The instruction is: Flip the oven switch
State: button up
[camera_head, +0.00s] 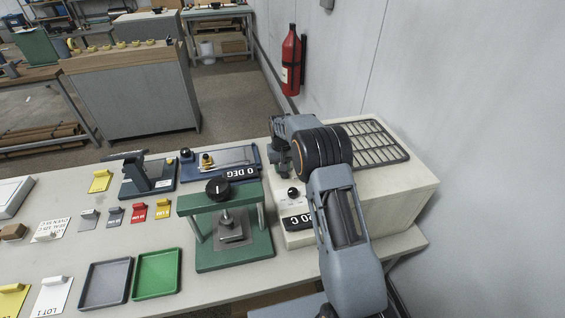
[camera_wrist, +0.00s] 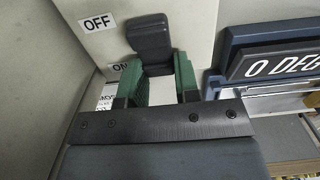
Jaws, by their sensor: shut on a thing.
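The oven (camera_head: 398,198) is a cream box with a grille on top, at the right end of the bench; its wall (camera_wrist: 75,12) fills the upper left of the wrist view. The dark oven switch (camera_wrist: 150,38) stands on that wall beside a white OFF label (camera_wrist: 97,22) and an ON label (camera_wrist: 120,67) that is partly covered. My gripper (camera_wrist: 155,80) has its green-padded fingers on both sides of the switch's lower part, shut on it. In the head view my gripper (camera_head: 283,160) is at the oven's far left side, and my wrist hides the switch.
A blue fixture marked 0 DEG (camera_head: 240,172) stands close to the left of my gripper and shows at the right of the wrist view (camera_wrist: 285,62). A green press (camera_head: 255,246) stands nearer. A wall rises right of the oven.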

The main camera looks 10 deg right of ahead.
jog(key=o, duration=0.9)
jog(key=r, duration=0.4)
jog(key=r+b, duration=0.1)
jog(key=r, duration=0.8)
jog(key=shift+w+r, duration=0.3)
jog(key=shift+r, duration=0.1)
jog(key=shift+s+d+r+t, duration=0.1)
jog(key=shift+s+r+t, duration=0.6)
jog(key=shift+s, duration=4.65)
jog(key=shift+s+r+t, duration=0.45)
jog(key=shift+s+t, duration=0.45)
jog(key=shift+s, duration=4.4)
jog(key=shift+s+d+r+t, duration=0.1)
jog(key=shift+s+r+t, duration=0.6)
jog(key=shift+s, duration=4.65)
